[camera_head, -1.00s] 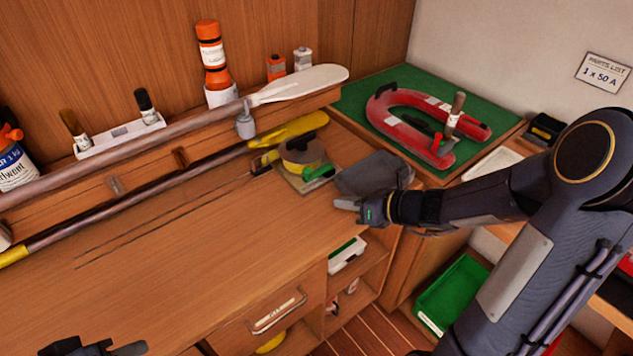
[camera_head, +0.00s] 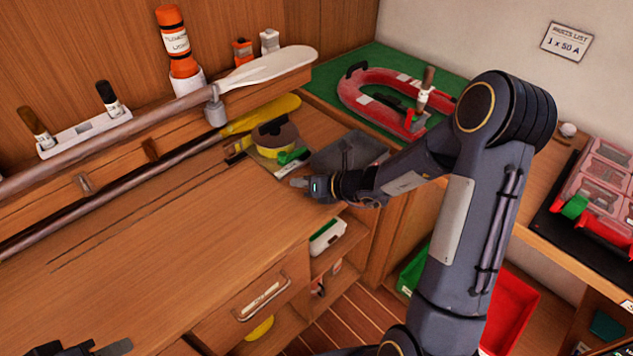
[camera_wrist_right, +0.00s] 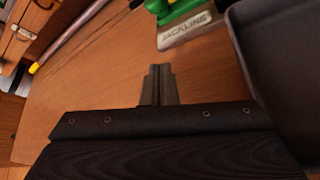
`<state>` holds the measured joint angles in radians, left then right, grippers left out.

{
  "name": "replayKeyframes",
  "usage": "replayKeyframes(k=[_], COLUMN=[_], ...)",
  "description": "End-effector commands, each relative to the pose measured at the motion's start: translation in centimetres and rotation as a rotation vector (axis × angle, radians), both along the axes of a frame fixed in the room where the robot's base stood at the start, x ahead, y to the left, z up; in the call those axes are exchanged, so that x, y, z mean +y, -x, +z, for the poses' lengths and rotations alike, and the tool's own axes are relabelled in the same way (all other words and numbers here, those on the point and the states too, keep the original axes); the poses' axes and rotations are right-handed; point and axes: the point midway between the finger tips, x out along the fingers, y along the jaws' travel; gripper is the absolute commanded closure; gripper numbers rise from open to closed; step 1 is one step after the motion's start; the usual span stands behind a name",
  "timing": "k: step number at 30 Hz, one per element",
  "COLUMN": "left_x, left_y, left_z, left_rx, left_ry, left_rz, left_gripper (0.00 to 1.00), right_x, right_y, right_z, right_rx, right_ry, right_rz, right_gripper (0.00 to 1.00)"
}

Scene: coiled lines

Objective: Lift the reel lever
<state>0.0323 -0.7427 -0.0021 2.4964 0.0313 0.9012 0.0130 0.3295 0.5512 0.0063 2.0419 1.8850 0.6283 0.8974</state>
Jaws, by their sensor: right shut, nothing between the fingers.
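The reel (camera_head: 275,136), brown and yellow, stands on a small plate at the right part of the wooden bench. Its green lever (camera_head: 293,156) lies low on the near right side. In the right wrist view the green lever (camera_wrist_right: 178,12) is cut by the top edge, above a JACKLINE label (camera_wrist_right: 186,26). My right gripper (camera_head: 298,183) is shut and empty, just in front of the lever and apart from it; its closed fingers (camera_wrist_right: 157,72) point toward the label plate. My left gripper (camera_head: 95,349) is only partly in view at the bottom left; its jaws are unclear.
A dark grey tray (camera_head: 350,152) stands right of the reel, close to my right wrist. A paddle (camera_head: 266,70) and poles lie along the rack behind. A red horseshoe-shaped thing (camera_head: 385,101) lies on a green mat. The bench's middle (camera_head: 150,245) is clear.

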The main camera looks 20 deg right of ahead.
Motion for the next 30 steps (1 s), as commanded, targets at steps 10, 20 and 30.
replayKeyframes(k=[10,20,30], left_x=[0.0,0.0,0.0], left_y=[0.0,0.0,0.0], left_z=[2.2,2.3,2.4], left_rx=[0.0,0.0,0.0], left_ry=[0.0,0.0,0.0], left_rz=[0.0,0.0,0.0], left_gripper=[0.64,0.64,0.64], right_x=[0.8,0.7,1.4], right_y=[-4.1,-4.6,-4.6], right_z=[1.4,1.6,1.8], right_rx=[-0.001,0.0,0.008], right_ry=[0.0,0.0,-0.023], right_rz=[0.0,0.0,0.001], right_gripper=[1.0,1.0,1.0])
